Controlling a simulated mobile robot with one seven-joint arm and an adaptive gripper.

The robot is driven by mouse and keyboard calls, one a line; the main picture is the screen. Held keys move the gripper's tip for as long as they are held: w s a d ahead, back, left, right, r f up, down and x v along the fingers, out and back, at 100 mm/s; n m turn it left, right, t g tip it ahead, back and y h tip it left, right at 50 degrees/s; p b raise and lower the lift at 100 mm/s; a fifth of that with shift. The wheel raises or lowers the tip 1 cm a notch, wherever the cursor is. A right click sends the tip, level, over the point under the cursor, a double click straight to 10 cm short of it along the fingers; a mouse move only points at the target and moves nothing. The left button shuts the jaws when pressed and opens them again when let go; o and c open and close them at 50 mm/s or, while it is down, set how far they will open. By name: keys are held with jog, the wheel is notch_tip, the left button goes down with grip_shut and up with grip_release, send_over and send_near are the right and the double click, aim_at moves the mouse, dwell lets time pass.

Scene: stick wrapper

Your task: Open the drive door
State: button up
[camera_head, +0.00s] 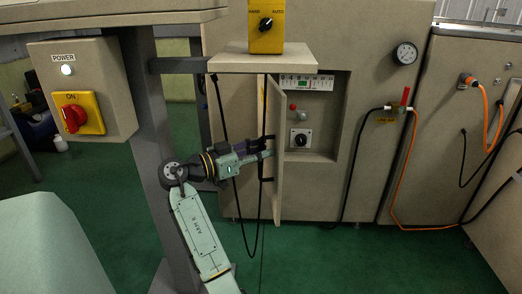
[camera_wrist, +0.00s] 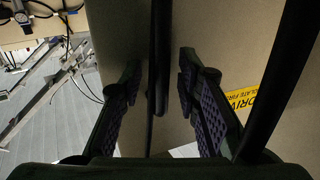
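The drive door (camera_head: 279,195) is a beige panel on the cabinet, standing swung outward beside an open recess. My gripper (camera_head: 268,147) is at the door's left face, near a dark handle. In the wrist view my gripper (camera_wrist: 160,88) has its two fingers apart. A dark vertical bar (camera_wrist: 159,60), which looks like the handle, runs between them with visible gaps on both sides. The door face (camera_wrist: 225,45) fills much of that view, with a partly hidden yellow "DRIVE" label (camera_wrist: 247,101) at right.
The recess holds a red button (camera_head: 292,107) and a black knob (camera_head: 301,140). A shelf (camera_head: 262,61) with a yellow selector box (camera_head: 266,28) juts out above the door. A black cable (camera_head: 222,110) hangs by my arm. A post (camera_head: 146,110) stands left.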

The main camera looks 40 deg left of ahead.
jog(key=v, duration=1.2)
dwell(0.5)
